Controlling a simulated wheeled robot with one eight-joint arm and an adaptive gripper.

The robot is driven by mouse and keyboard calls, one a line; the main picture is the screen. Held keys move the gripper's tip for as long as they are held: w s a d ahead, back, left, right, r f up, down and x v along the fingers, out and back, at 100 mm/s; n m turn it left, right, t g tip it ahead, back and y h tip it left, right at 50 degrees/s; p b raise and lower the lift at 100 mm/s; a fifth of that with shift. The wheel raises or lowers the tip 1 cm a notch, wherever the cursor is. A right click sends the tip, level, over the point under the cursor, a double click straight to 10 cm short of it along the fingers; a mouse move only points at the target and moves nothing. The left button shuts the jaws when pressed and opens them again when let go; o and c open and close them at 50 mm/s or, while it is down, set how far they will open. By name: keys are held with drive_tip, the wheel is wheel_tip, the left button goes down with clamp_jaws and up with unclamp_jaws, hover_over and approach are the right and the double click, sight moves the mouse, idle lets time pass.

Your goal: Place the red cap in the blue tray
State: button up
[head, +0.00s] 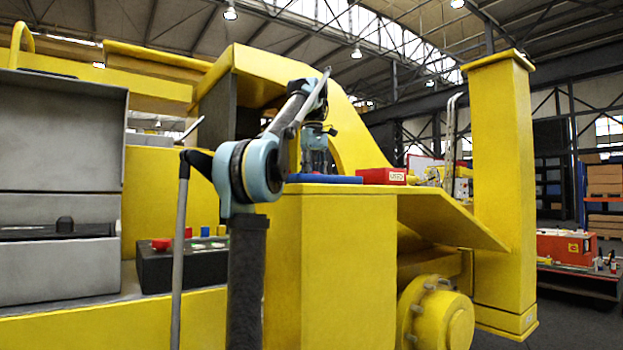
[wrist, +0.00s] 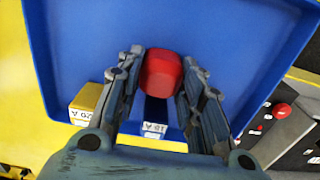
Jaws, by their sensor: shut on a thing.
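The red cap (wrist: 161,75) is held between the fingertips of my gripper (wrist: 163,62) in the wrist view. The blue tray (wrist: 228,48) lies beneath it. The cap is over the tray floor; whether it touches the floor cannot be told. In the head view, the tray (head: 325,179) shows as a thin blue edge on the yellow structure. My gripper (head: 317,160) points down just above it there, with the fingertips and cap hard to make out.
A yellow block (wrist: 86,103) and a dark blue block (wrist: 155,112) with labels stand in the tray near its close edge. A red labelled box (head: 383,176) stands right of the tray. A black control box (head: 185,266) with coloured buttons is at lower left.

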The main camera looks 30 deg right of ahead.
drive_tip(key=shift+f, duration=0.15)
drive_tip(key=o, duration=1.2)
drive_tip(key=shift+r, duration=3.9)
